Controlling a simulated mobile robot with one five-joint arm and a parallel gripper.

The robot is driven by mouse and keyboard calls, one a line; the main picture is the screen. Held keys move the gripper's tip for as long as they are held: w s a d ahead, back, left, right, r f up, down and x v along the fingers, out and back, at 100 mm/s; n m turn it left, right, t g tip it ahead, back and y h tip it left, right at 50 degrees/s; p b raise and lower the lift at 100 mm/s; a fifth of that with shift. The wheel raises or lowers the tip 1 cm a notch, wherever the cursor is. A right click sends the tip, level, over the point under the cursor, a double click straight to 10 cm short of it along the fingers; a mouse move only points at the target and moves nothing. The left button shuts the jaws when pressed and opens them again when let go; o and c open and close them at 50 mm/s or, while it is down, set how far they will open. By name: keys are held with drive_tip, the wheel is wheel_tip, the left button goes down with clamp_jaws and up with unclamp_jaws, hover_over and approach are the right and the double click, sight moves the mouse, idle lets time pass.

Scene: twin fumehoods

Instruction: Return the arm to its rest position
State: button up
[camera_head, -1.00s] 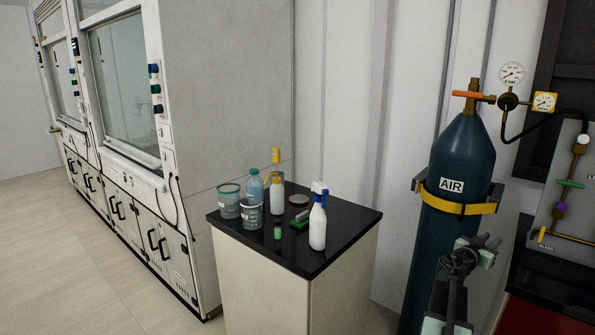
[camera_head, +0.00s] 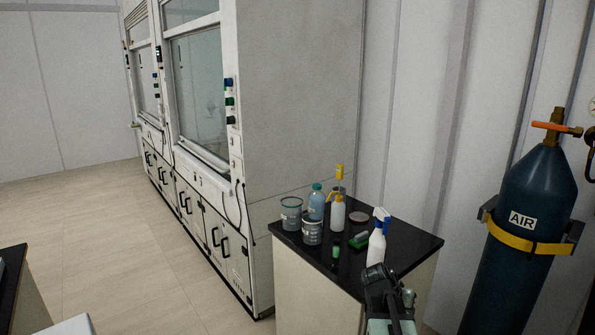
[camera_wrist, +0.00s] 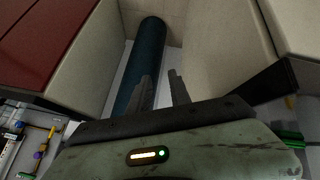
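My arm with my gripper (camera_head: 385,277) shows at the bottom of the head view, in front of the right part of a black-topped cabinet. In the wrist view my gripper's two dark fingers (camera_wrist: 161,88) stand apart with a gap between them. Nothing is held between them. Beyond the fingers, the wrist view shows the dark blue cylinder between pale cabinet sides.
Fumehoods (camera_head: 300,100) line the left. A dark bench edge (camera_head: 22,290) shows lower left. Floor (camera_head: 120,220) is open between.

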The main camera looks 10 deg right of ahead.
drive_tip(key=s+a+n+g+y+p, duration=0.1)
drive_tip(key=s+a+n+y, duration=0.1)
drive_tip(key=a, duration=1.4)
drive_tip(key=s+a+n+g+y+p, duration=0.1)
drive_tip(key=a+n+y, duration=0.4)
drive_tip(key=a, duration=1)
drive_tip(key=shift+s+a+f+n+p, duration=0.4)
drive_tip(key=shift+s+n+p, duration=0.25)
drive_tip(key=shift+s+n, duration=0.4)
drive_tip(key=shift+d, duration=0.2)
